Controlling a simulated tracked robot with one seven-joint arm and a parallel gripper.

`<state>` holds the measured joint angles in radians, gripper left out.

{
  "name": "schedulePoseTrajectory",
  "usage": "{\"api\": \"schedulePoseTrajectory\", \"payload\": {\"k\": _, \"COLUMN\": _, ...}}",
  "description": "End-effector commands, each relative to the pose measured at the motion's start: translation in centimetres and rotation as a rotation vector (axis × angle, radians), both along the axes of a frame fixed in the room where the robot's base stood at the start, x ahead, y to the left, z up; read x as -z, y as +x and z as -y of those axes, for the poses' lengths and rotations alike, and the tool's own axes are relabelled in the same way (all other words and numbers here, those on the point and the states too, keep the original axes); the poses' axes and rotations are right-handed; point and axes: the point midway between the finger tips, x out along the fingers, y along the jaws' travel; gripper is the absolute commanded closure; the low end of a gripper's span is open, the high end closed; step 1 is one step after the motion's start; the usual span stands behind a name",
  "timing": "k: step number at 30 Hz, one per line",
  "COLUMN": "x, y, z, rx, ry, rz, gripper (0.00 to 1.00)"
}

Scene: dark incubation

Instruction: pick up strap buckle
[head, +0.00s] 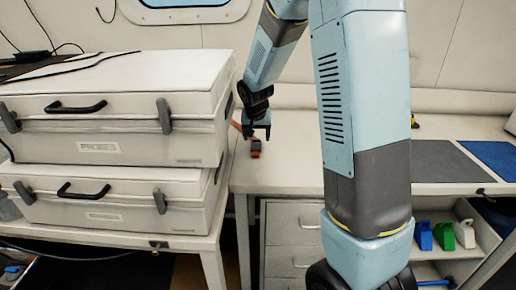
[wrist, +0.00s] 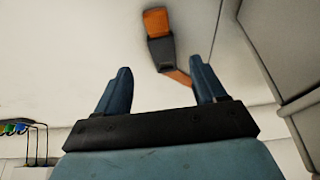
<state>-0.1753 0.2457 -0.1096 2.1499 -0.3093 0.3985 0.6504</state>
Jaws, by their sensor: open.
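The strap buckle (head: 256,150) is a small orange and dark piece lying on the white tabletop, just right of the stacked white cases. An orange strap (head: 237,126) lies close by it. In the wrist view the buckle (wrist: 161,40) shows an orange end and a dark grey body, with the orange strap (wrist: 178,77) running from it toward the right finger. My gripper (head: 258,128) is above the table near the buckle. In the wrist view my gripper (wrist: 162,80) is open, its two fingers apart, with the buckle ahead of the fingertips. Nothing is between the fingers except part of the strap in the picture.
Two white cases (head: 115,115) with black handles are stacked left of the buckle, close to it. A grey mat (head: 445,162) and a blue mat (head: 490,158) lie on the right. Blue, green and white bottles (head: 444,235) stand on a lower shelf. Drawers (head: 292,225) are under the table.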

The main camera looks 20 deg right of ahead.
Motion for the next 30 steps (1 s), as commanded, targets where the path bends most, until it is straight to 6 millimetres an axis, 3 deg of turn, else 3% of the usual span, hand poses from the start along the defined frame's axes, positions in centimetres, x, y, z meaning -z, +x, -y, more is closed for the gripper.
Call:
{"api": "schedulePoseTrajectory", "payload": {"k": 8, "x": 1.3, "y": 0.6, "z": 0.2, "rx": 0.001, "ry": 0.0, "rz": 0.0, "gripper": 0.3}}
{"api": "schedulePoseTrajectory", "payload": {"k": 19, "x": 4.9, "y": 2.6, "z": 0.5, "rx": 0.001, "ry": 0.0, "rz": -0.001, "gripper": 0.3}}
{"api": "schedulePoseTrajectory", "payload": {"k": 30, "x": 5.5, "y": 2.8, "z": 0.7, "rx": 0.002, "ry": 0.0, "rz": 0.0, "gripper": 0.32}}
